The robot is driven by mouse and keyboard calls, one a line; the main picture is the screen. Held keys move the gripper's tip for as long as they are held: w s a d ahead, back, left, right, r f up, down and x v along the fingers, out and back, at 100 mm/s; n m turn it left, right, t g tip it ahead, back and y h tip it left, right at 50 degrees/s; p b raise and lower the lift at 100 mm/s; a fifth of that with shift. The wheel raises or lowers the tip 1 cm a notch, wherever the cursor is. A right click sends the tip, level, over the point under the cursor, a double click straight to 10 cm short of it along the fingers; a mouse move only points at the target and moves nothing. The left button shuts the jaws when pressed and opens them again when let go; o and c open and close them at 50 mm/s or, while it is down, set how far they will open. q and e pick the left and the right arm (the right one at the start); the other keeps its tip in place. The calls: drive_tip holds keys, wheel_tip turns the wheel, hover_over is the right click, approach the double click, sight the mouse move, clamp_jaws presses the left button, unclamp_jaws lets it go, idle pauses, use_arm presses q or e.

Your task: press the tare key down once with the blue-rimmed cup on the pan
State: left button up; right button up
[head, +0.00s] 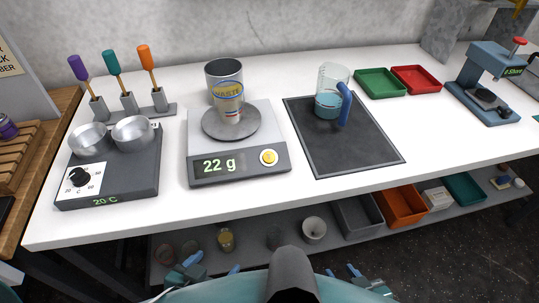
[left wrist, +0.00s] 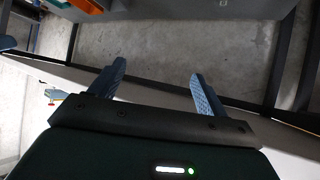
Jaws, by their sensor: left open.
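The blue-rimmed cup (head: 230,112) is clear and stands upright on the round dark pan (head: 210,127) of the scale (head: 200,145). The scale's display reads 22 g. The round yellow tare key (head: 269,157) is on the scale's front panel, right of the display, with nothing touching it. My left gripper (head: 213,265) is low at the front edge of the picture, below the table top and well away from the scale. In the left wrist view its fingers (left wrist: 157,72) are apart and empty. My right gripper (head: 341,270) is also low, its fingertips apart with nothing between them.
A grey WASTE bin (head: 224,72) stands right behind the cup. A two-bowl heater (head: 112,175) is left of the scale. A jug (head: 328,100) with blue liquid stands on a dark mat (head: 365,155) to the right. A shelf below holds bins and small items.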

use_arm(q)
clamp_jaws()
idle(0.7)
drive_tip(key=shift+w, duration=0.1)
idle(0.6)
